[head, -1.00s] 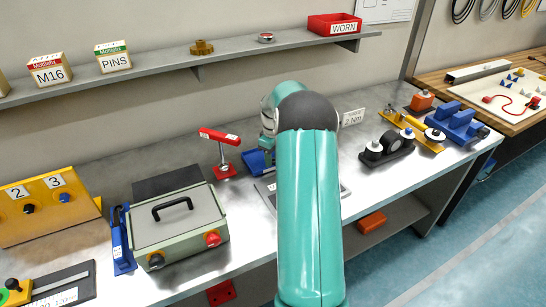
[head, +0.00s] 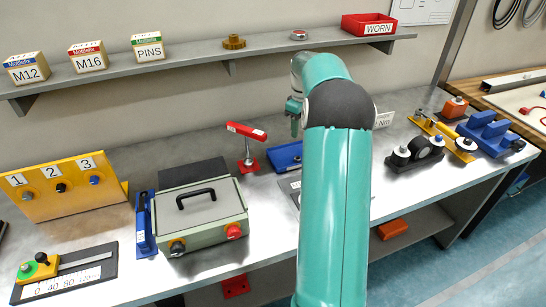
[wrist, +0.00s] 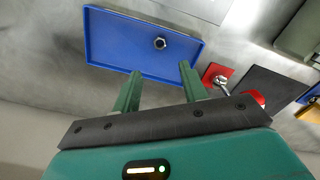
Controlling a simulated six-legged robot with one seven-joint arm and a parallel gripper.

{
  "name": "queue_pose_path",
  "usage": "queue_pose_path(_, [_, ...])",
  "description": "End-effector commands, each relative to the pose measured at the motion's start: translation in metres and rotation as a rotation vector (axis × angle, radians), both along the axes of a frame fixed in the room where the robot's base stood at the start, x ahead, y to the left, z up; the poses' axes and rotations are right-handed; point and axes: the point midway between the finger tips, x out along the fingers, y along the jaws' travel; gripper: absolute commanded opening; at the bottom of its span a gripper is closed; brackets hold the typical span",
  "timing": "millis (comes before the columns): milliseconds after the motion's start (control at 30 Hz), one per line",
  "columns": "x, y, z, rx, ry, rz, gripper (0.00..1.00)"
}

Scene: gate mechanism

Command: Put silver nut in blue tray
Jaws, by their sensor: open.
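The blue tray (head: 284,159) lies on the grey bench, just right of the red stand; it fills the top middle of the wrist view (wrist: 115,38). The silver nut (wrist: 160,43) lies inside the tray, on its floor, right of the middle in the wrist view. My gripper (wrist: 160,69) is open and empty. Its two green fingers point toward the tray, and the nut shows beyond the gap between them, apart from both. In the head view my gripper (head: 294,116) hangs above the tray, and my arm hides part of the bench; the nut cannot be made out there.
The red-topped stand (head: 247,148) is close left of the tray. A green-grey box with a black handle (head: 201,214) stands farther left. Black and blue fixtures (head: 415,153) stand at right.

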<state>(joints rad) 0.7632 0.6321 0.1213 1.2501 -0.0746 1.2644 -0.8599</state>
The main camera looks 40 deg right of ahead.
Motion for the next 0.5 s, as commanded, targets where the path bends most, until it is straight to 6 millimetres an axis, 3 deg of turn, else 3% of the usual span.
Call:
queue_pose_path(167, [0.003, 0.020, 0.015, -0.015, -0.012, 0.000, 0.43])
queue_pose_path(267, [0.005, 0.052, 0.038, -0.037, -0.033, -0.004, 0.43])
queue_pose_path(500, [-0.012, 0.156, 0.095, -0.087, -0.114, -0.037, 0.43])
